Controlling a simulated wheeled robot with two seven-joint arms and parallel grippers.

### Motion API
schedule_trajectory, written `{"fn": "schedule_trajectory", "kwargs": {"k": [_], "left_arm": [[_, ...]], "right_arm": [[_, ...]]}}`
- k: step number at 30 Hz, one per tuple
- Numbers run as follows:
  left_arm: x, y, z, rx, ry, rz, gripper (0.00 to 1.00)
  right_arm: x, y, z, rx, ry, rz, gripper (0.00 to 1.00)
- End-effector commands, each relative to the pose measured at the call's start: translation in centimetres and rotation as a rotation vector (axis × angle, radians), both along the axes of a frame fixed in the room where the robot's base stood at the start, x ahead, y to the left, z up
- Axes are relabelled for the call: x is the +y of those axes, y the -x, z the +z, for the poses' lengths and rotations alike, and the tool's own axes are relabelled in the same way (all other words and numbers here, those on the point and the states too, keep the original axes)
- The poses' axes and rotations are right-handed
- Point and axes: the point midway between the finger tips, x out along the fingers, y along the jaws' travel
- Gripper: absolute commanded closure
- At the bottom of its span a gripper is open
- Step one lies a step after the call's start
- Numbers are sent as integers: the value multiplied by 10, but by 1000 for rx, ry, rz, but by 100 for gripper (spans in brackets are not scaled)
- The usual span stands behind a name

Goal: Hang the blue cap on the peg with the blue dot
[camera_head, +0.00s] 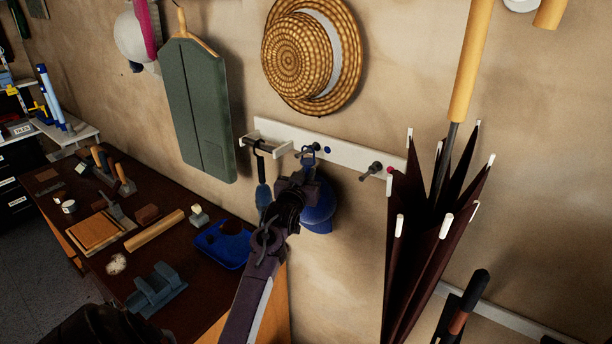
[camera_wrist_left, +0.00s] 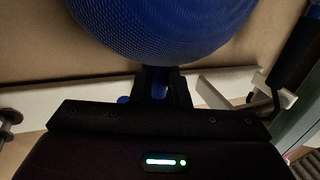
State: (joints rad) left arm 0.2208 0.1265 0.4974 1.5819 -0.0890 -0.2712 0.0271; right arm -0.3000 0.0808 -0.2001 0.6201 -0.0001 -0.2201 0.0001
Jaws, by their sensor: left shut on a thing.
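The blue cap (camera_head: 318,212) hangs below the white rail (camera_head: 345,153), against the wall and partly behind my left gripper (camera_head: 306,178). The left gripper is shut on the cap's blue strap. The strap's loop (camera_head: 308,155) rises above the jaws to the dark peg near the blue dot (camera_head: 327,150). I cannot tell if the loop is around that peg or in front of it. In the left wrist view the cap (camera_wrist_left: 165,30) fills the top, with the jaws (camera_wrist_left: 157,84) below it and a blue spot (camera_wrist_left: 123,99) beside them. My right gripper is not in view.
A peg (camera_head: 372,170) with a red dot (camera_head: 389,169) is to the right. A bracket (camera_head: 268,146) with a hanging blue-handled item (camera_head: 262,190) is close left. A straw hat (camera_head: 305,60) hangs above. Dark umbrellas (camera_head: 430,220) crowd the right; a cluttered bench (camera_head: 150,270) is left.

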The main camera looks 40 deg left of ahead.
Motion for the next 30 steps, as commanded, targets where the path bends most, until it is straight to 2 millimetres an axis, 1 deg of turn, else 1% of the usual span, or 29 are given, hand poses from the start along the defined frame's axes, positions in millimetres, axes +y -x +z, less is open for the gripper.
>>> {"fn": "schedule_trajectory", "kwargs": {"k": [11, 20, 21, 24, 27, 30], "left_arm": [[0, 0, 1, -1, 0, 0, 100], [0, 0, -3, -1, 0, 0, 100], [0, 0, -3, -1, 0, 0, 84], [0, 0, -2, -1, 0, 0, 71], [0, 0, -2, 0, 0, 0, 60], [0, 0, -2, 0, 0, 0, 60]], "right_arm": [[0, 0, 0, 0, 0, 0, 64], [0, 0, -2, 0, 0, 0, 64], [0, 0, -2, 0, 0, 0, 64], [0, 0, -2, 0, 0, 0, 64], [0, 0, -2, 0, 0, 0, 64], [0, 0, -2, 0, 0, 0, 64]]}}
